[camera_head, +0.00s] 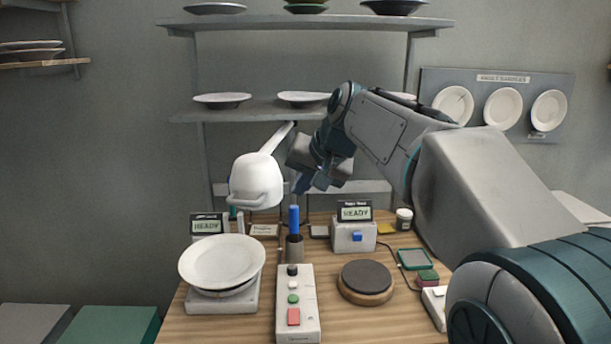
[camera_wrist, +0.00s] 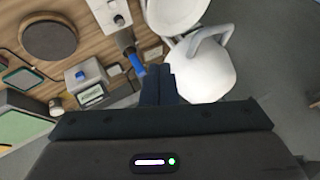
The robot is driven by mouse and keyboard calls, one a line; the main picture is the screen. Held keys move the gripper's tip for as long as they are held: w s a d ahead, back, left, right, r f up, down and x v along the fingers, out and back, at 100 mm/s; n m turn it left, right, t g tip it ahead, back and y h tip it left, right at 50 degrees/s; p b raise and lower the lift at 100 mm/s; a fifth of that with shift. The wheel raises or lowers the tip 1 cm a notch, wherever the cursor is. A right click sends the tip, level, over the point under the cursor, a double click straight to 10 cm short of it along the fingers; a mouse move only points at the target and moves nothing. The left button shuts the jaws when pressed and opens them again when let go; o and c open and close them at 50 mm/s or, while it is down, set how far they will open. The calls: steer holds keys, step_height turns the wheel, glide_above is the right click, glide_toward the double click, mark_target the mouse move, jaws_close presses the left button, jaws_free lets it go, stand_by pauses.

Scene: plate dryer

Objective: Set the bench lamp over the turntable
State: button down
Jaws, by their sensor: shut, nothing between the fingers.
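The white bench lamp (camera_head: 256,182) has a rounded head with a loop handle on its front and an arm running up toward the shelf. Its head hangs left of centre, above the back of the plate stack; it also shows in the wrist view (camera_wrist: 208,72). The turntable (camera_head: 367,277) is a dark round disc on a wooden base, right of centre on the bench; it is also in the wrist view (camera_wrist: 48,40). My gripper (camera_head: 303,186) is shut and empty, just right of the lamp head. In the wrist view its fingers (camera_wrist: 160,84) are beside the lamp; contact cannot be told.
White plates (camera_head: 222,262) sit on a scale at the left. A button box (camera_head: 297,305), a blue-handled tool in a holder (camera_head: 294,248) and a READY box (camera_head: 354,236) stand on the bench. Shelves with plates (camera_head: 310,110) are behind. My arm covers the right side.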

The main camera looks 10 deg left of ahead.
steer(key=w+a+f+p, duration=0.2)
steer(key=a+f, duration=0.1)
steer(key=a, duration=0.3)
steer(key=shift+a+f, duration=0.2)
steer(key=shift+f, duration=0.2)
